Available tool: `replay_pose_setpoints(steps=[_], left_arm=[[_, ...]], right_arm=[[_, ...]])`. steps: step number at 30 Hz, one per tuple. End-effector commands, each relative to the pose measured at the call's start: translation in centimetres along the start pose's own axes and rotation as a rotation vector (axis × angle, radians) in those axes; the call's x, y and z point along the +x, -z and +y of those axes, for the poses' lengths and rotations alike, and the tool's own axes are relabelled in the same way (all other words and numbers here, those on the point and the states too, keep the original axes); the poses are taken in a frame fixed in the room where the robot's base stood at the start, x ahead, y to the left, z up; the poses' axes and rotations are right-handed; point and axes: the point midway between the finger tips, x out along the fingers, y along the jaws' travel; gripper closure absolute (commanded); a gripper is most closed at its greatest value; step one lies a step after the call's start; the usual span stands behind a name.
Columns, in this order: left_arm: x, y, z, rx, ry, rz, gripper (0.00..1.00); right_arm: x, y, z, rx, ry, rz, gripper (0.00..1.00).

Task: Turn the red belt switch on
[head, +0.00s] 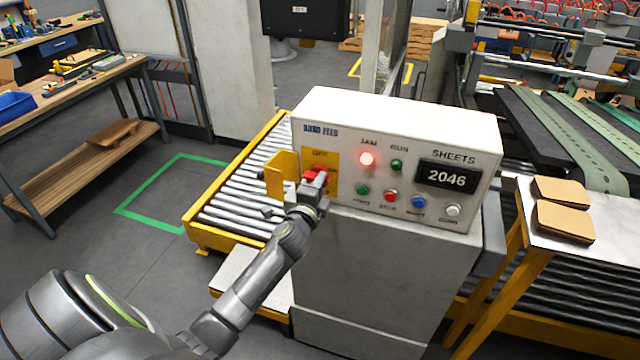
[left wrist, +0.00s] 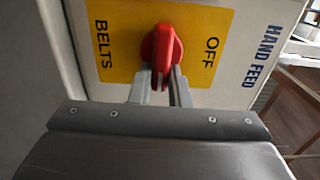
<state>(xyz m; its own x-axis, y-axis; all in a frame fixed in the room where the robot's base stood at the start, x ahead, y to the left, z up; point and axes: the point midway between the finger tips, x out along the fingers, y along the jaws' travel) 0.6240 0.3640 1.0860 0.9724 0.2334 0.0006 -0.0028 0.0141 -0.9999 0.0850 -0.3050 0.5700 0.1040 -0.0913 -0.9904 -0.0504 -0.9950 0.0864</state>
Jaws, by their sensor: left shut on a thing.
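The red belt switch (head: 316,174) sits on a yellow plate (head: 332,158) at the left of the control panel's front. In the left wrist view, the red knob (left wrist: 162,50) stands between the printed words OFF and BELTS on the yellow plate (left wrist: 122,22). Its bar runs down the picture, between the two words. My left gripper (head: 316,186) is shut on the knob; in the left wrist view its fingers (left wrist: 160,90) lie on either side of the bar's lower end. They hide part of the knob in the head view. My right gripper is not in view.
The control box (head: 400,120) has a lit red jam lamp (head: 367,159), several buttons and a display (head: 447,177) reading 2046. A yellow flap (head: 281,176) sticks out left of the switch. A roller conveyor (head: 240,190) stands behind; brown blanks (head: 562,222) lie at right.

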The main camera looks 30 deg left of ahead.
Motion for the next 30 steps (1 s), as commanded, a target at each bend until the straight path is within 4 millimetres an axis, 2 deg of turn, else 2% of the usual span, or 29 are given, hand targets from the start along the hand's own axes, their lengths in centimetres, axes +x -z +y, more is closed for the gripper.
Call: replay_pose_setpoints(steps=[2, 3, 8, 16, 20, 23, 30], left_arm=[[0.0, 0.0, 0.1, 0.003, -0.001, 0.0, 1.0], [0.0, 0.0, 0.1, 0.003, -0.001, 0.0, 0.82], [0.0, 0.0, 0.1, 0.002, -0.001, 0.0, 0.62], [-0.1, 0.0, 0.1, 0.001, -0.001, 0.0, 0.62], [-0.7, 0.0, 0.1, 0.0, 0.0, 0.0, 0.62], [-1.9, 0.0, 0.2, -0.001, -0.001, 0.0, 0.62], [-6.5, 0.0, 0.3, -0.002, -0.002, 0.0, 0.62]], right_arm=[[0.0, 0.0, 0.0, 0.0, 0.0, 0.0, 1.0], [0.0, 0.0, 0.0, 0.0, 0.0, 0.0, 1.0], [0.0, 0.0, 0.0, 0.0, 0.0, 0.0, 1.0], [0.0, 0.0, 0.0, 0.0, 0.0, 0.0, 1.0], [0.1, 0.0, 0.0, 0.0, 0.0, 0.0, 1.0], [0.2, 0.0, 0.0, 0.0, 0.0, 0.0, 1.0], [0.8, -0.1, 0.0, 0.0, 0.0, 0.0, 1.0]])
